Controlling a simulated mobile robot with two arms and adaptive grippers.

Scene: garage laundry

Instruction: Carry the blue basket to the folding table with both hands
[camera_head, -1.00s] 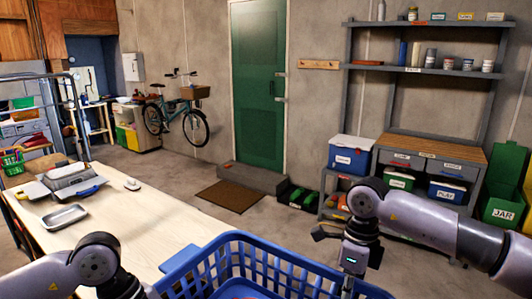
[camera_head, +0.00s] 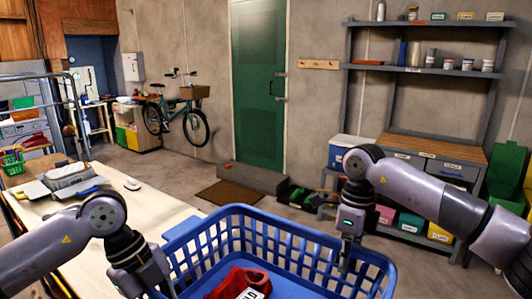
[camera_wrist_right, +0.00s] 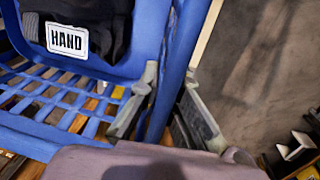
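The blue basket (camera_head: 288,229) is at the bottom centre of the head view, its near side cut off by the frame. A red folded cloth with a white label (camera_head: 243,284) lies in it. My right gripper (camera_head: 346,262) is at the basket's right side; in the right wrist view its fingers (camera_wrist_right: 166,98) lie on both sides of the blue wall (camera_wrist_right: 178,62), closed on it. My left gripper (camera_head: 158,285) is at the basket's left side; its fingertips are mostly hidden, but the basket has risen with both arms. The folding table (camera_head: 150,222) is at the left.
The table holds a tray-like stack (camera_head: 68,180) and a small white object (camera_head: 132,184); its near right part is bare. A workbench with bins (camera_head: 430,165) stands at the right. A doormat (camera_head: 230,194) lies before the green door. A dark cloth labelled HAND (camera_wrist_right: 75,38) shows in the basket.

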